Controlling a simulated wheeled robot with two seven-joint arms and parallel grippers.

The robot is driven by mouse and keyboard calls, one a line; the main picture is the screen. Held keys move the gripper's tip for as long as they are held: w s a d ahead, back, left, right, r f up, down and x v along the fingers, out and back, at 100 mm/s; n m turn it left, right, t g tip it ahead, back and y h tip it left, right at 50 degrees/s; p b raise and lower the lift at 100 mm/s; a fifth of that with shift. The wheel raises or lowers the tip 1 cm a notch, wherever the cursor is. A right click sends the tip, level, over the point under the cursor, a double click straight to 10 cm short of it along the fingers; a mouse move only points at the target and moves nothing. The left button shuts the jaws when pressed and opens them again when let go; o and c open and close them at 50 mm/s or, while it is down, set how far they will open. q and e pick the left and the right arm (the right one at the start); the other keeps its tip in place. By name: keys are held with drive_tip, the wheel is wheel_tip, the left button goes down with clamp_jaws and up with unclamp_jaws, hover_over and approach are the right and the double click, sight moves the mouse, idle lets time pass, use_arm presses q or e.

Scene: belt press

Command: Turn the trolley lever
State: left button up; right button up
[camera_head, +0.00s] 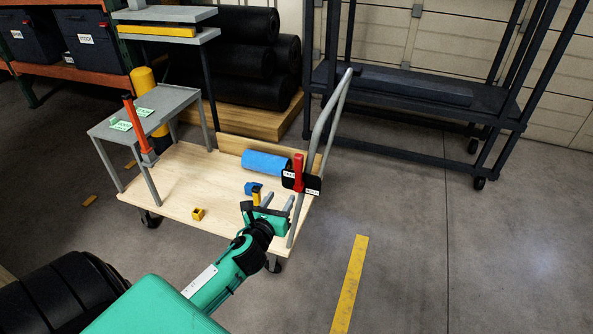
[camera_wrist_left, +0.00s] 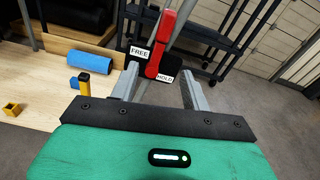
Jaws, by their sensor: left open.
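The trolley (camera_head: 165,183) has a pale wooden deck and a grey tube handle (camera_head: 333,115) at its right end. A red lever (camera_head: 298,172) stands nearly upright on a black plate (camera_head: 313,185) fixed at this handle. In the left wrist view, the red lever (camera_wrist_left: 167,42) is tilted and passes between a FREE label (camera_wrist_left: 139,52) and a HOLD label (camera_wrist_left: 164,77). My left gripper (camera_head: 279,201) is open and empty, just below and in front of the plate. In the left wrist view its two grey fingers (camera_wrist_left: 160,88) point towards the lever, apart from it. My right gripper is out of view.
A grey stand (camera_head: 170,98) with an orange-red post is at the deck's left. A dark rack (camera_head: 430,90) stands behind right.

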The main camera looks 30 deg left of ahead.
sight(297, 161)
use_arm(q)
drive_tip(key=shift+m+t, duration=0.4)
drive_tip(key=shift+m, duration=0.2)
drive_tip(key=w+a+r, duration=0.1)
drive_tip(key=w, duration=0.3)
drive_tip(key=w+a+r, duration=0.1)
drive_tip(key=w, duration=0.4)
drive_tip(key=w+a+r, duration=0.1)
drive_tip(key=w, duration=0.3)
drive_tip(key=shift+w+r, duration=0.15)
drive_tip(key=shift+w, duration=0.05)
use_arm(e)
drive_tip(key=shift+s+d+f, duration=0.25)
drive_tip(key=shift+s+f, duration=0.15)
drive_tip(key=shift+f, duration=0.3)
use_arm(q)
drive_tip(key=shift+c, duration=0.2)
clamp_jaws()
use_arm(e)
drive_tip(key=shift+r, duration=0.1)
